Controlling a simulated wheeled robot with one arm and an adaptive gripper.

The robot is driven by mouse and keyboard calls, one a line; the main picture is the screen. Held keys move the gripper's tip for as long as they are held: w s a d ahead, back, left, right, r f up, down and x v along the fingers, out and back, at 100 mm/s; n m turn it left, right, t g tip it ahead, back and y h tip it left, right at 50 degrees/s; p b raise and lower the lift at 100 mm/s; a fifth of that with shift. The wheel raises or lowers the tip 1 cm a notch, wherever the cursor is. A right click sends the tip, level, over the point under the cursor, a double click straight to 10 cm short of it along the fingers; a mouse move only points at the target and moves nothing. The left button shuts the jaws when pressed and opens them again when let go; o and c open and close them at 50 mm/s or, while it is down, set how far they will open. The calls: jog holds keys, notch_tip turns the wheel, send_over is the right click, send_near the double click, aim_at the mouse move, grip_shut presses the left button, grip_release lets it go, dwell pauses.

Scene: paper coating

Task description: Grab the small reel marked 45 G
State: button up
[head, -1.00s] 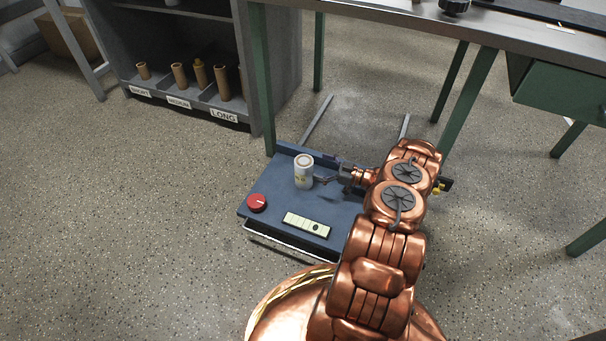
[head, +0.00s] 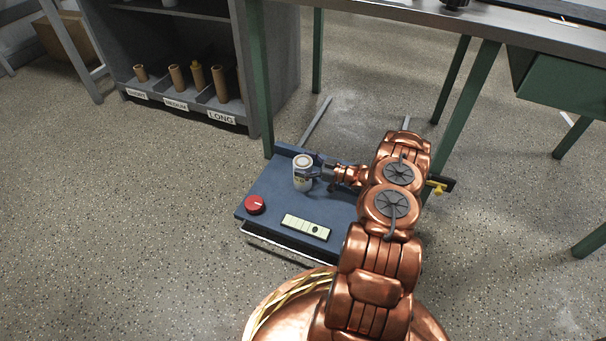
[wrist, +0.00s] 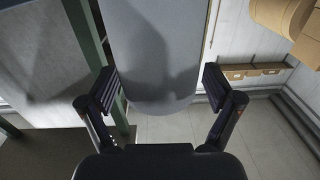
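The small reel (head: 302,181) is a pale upright cylinder with a ringed top and a small yellowish mark too small to read. It stands on the blue platform (head: 270,187). My gripper (head: 312,172) reaches it from the right, at its upper part. In the wrist view the reel (wrist: 152,45) fills the space between the two dark fingers of my gripper (wrist: 160,88). The fingers are spread on either side of it, with a gap on each side. The reel's far side is hidden.
A red knob (head: 255,204) and a pale strip panel (head: 306,227) sit on the platform's front. A green table leg (head: 258,80) stands just behind it. A grey shelf (head: 245,116) with brown tubes is at the back left. Floor left of the platform is open.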

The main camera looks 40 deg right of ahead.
jog(key=c, duration=1.4)
jog(key=shift+r, duration=0.1)
jog(key=shift+c, duration=0.2)
